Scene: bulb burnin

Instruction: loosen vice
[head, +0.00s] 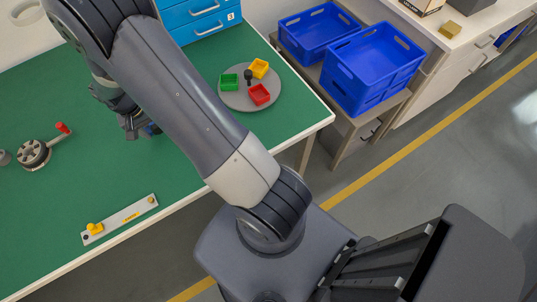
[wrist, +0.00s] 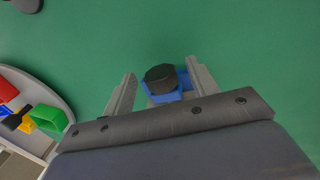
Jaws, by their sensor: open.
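A small blue body, seemingly the vice (wrist: 158,98), stands on the green table top, with a dark round knob (wrist: 160,77) on top of it. In the head view only a bit of blue (head: 151,130) shows beside my gripper, and my arm hides the rest. My gripper (wrist: 159,74) is open, with one finger on each side of the knob. The left finger has a visible gap to the knob; the right finger is closer, and I cannot tell if it touches. The base of the blue body is hidden behind my gripper.
A round grey tray (head: 236,99) with green, yellow and red bins stands right of my gripper. A crank with a red handle (head: 62,128) is at left. A grey bar with yellow parts (head: 119,219) lies near the front edge. Blue drawers (head: 200,22) stand behind.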

